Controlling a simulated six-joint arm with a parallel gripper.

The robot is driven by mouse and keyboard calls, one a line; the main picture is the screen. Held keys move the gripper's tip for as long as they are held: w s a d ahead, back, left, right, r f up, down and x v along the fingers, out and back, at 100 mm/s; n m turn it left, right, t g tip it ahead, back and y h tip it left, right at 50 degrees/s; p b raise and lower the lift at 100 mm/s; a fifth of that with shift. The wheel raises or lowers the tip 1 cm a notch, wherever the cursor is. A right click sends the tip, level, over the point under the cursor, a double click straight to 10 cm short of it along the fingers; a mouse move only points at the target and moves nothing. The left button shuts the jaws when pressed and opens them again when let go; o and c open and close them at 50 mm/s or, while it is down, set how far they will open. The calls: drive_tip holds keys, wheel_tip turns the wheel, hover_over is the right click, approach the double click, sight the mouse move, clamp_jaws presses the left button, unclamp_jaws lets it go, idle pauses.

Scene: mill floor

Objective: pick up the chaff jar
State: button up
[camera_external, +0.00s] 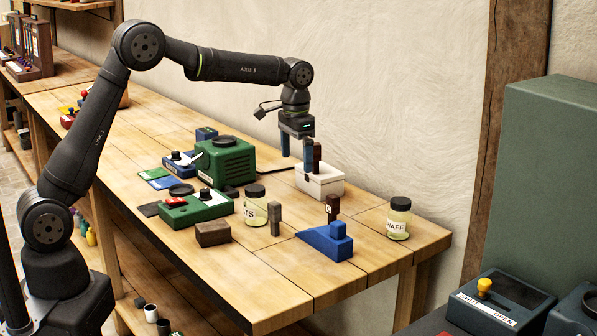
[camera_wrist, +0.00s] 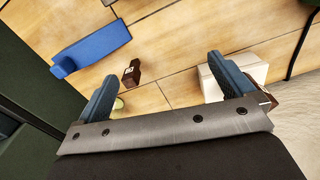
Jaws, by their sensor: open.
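The chaff jar (camera_external: 398,226) is a clear jar with pale yellow-green contents, a black lid and a label reading "HAFF" in view. It stands upright near the table's right end. My gripper (camera_external: 297,153) is open and empty, pointing down near the white box, well to the left of the jar and higher than it.
A white box (camera_external: 322,183) is close by my gripper; it also shows in the wrist view (camera_wrist: 243,72). A blue block (camera_external: 325,243) and a dark brown stamp-like piece (camera_external: 332,208) stand left of the jar. Another labelled jar (camera_external: 255,208) stands further left.

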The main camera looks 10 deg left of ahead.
drive_tip(key=shift+c, duration=1.4)
drive_tip(key=m+h, duration=0.4)
drive_tip(key=m, duration=0.1)
approach(400, 214)
drive_tip(key=shift+t, duration=0.3)
drive_tip(key=f, duration=0.1)
drive_tip(key=w+d+f, duration=0.1)
drive_tip(key=f, duration=0.1)
drive_tip(key=w+f, duration=0.1)
drive_tip(key=f, duration=0.1)
drive_tip(key=shift+d+f, duration=0.15)
drive_tip(key=shift+d, duration=0.15)
drive_tip(key=shift+x, duration=3)
drive_tip(key=shift+w, duration=0.15)
drive_tip(key=c, duration=1.3)
drive_tip(key=shift+o, duration=0.2)
